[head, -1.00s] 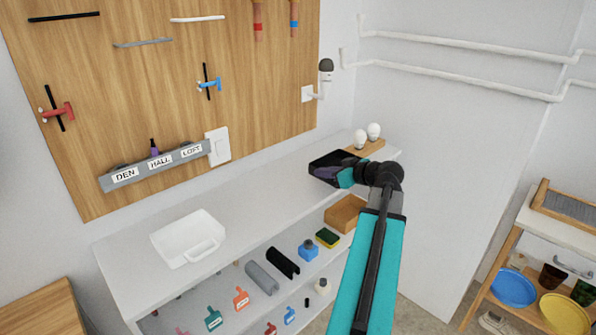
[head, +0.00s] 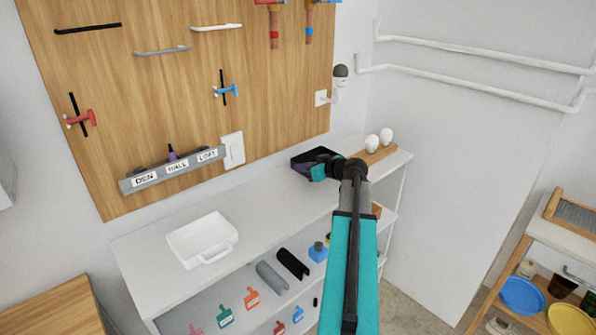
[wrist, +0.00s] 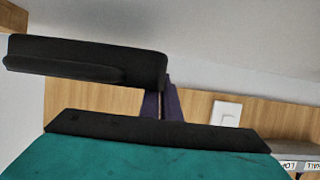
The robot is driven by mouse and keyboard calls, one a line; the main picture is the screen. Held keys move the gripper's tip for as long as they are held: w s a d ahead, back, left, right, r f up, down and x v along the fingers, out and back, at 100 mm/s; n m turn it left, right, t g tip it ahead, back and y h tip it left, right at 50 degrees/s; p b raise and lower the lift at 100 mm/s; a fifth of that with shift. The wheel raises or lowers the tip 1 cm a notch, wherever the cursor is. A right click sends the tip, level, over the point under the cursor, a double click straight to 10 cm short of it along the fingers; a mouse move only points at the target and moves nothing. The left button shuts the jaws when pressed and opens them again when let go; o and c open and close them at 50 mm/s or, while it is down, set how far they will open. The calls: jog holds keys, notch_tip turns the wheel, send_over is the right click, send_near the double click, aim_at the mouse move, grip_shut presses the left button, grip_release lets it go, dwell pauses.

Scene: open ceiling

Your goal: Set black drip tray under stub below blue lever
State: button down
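The black drip tray (head: 303,160) is at the back right of the white counter in the head view. My gripper (head: 322,166) is at its right side. In the wrist view my fingers (wrist: 162,104) reach to the tray (wrist: 90,62) and appear closed on its edge. Whether the tray touches the counter is unclear. A blue lever (head: 322,2) shows at the top edge of the head view, cut off. Below it hangs a copper stub with a blue band (head: 309,27). A red lever (head: 268,2) tops a red-banded stub (head: 274,30).
A white tray (head: 185,243) stands on the counter's left part. Two white bulbs on a wooden block (head: 378,153) stand right of the black tray. A dark-headed wall fixture (head: 340,80) juts out above. The counter middle (head: 262,205) is clear.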

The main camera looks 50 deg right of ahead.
aim_at(298, 183)
jog(key=shift+w+f, duration=0.1)
jog(key=shift+w, duration=1.1)
jog(key=shift+f, duration=0.15)
jog(key=shift+f+p, duration=0.95)
jog(key=shift+f, duration=0.65)
jog(key=shift+f+b, duration=0.2)
jog(key=shift+b, duration=0.1)
jog(key=c, duration=2)
grip_release()
jog(key=shift+s+r+p, duration=0.1)
jog(key=shift+r+p, duration=0.15)
jog(key=shift+p, duration=0.05)
